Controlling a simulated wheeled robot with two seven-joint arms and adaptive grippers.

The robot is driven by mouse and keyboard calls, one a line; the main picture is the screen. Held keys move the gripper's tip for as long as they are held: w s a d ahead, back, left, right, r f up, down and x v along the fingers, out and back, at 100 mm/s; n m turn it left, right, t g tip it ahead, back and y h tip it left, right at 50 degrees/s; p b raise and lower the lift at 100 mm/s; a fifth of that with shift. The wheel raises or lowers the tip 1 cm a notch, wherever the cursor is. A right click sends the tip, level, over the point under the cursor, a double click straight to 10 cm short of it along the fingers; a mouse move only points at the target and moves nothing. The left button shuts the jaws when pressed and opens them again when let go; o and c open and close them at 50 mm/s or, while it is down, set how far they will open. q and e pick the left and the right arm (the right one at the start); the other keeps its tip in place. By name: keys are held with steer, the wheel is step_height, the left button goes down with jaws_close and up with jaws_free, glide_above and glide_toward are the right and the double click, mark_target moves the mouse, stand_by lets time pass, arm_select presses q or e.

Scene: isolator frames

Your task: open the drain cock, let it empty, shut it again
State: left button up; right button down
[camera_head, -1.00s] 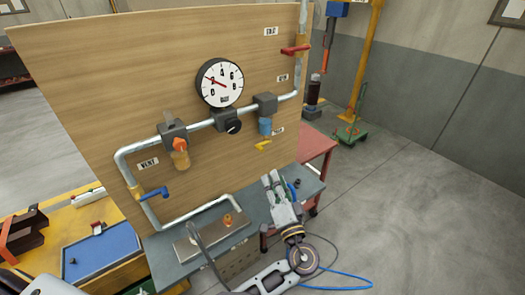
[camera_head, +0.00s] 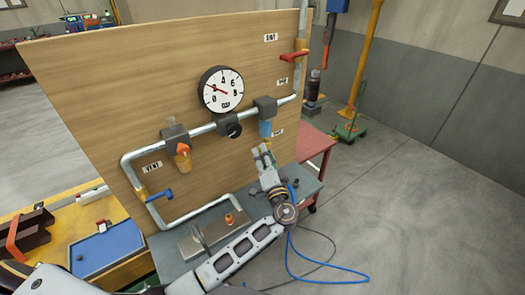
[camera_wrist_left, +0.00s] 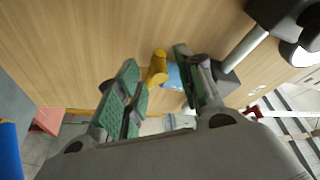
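The drain cock is a small yellow lever (camera_wrist_left: 157,65) under a light blue bowl (camera_wrist_left: 174,76) in the left wrist view. In the head view the blue bowl (camera_head: 265,128) hangs below a dark grey block on the pipe, and my left gripper hides the yellow lever. My left gripper (camera_head: 263,150) is raised in front of the board just below the bowl. In the left wrist view its green-padded fingers (camera_wrist_left: 160,88) are apart, with the yellow lever showing beyond and between them. I cannot tell whether they touch it. My right gripper is not in view.
The wooden board (camera_head: 110,85) carries the pipe, a round gauge (camera_head: 221,89), an orange-knobbed unit (camera_head: 183,149), a blue lever (camera_head: 158,195) and a red lever (camera_head: 294,57). A grey bench (camera_head: 260,207) lies below. A blue hose (camera_head: 325,280) trails on the floor.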

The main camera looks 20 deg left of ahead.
arm_select(q)
steer(key=shift+w+a+r, duration=0.1)
steer(key=shift+w+a, duration=0.25)
steer(key=shift+w, duration=0.15)
jaws_close()
